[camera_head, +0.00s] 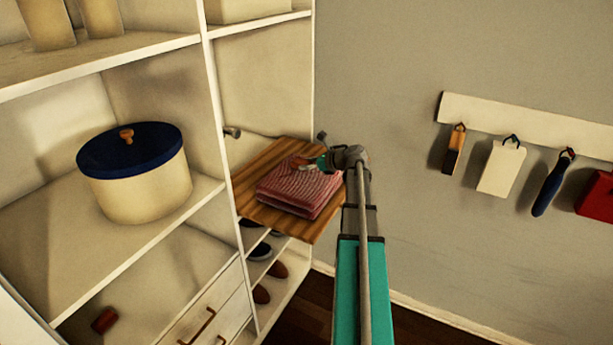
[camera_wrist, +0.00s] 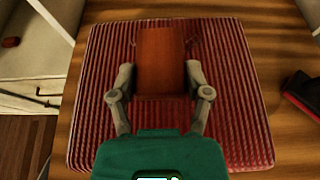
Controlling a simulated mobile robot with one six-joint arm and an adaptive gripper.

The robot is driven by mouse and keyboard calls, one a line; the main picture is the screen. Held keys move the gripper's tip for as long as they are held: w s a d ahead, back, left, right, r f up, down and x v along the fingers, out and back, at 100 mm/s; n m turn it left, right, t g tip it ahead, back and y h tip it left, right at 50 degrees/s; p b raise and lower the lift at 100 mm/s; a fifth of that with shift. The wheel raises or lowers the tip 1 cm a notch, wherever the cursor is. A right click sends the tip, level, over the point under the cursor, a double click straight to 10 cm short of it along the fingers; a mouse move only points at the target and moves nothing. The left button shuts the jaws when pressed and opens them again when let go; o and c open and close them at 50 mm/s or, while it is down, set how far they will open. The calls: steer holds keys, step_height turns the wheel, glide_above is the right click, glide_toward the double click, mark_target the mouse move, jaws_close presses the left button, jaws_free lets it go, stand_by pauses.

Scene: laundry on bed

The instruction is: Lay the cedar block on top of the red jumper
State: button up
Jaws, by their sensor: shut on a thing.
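The red jumper (camera_head: 297,190) lies folded on a wooden board among the shelves. Its ribbed knit fills most of the wrist view (camera_wrist: 225,125). The cedar block (camera_wrist: 161,60) is a plain reddish-brown block. My gripper (camera_wrist: 160,80) is shut on the block's two sides and holds it over the jumper, within its outline and toward its upper edge in the wrist view. I cannot tell whether the block's underside touches the knit. In the head view my gripper (camera_head: 322,163) is at the jumper's far edge, and the block is small and hard to make out there.
The wooden board (camera_head: 258,160) has bare margins around the jumper. A red and black object (camera_wrist: 302,95) lies beside the jumper at the right of the wrist view. A cream pot with a blue lid (camera_head: 138,180) stands on the left shelf. Tools hang from a wall rail (camera_head: 520,120).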

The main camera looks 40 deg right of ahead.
mark_target(307, 177)
stand_by(0.3)
steer(key=shift+w+d+f+b, duration=0.15)
steer(key=shift+w+f+b, duration=0.2)
steer(key=shift+f+b, duration=1.65)
steer(key=shift+f, duration=0.1)
steer(key=o, duration=0.9)
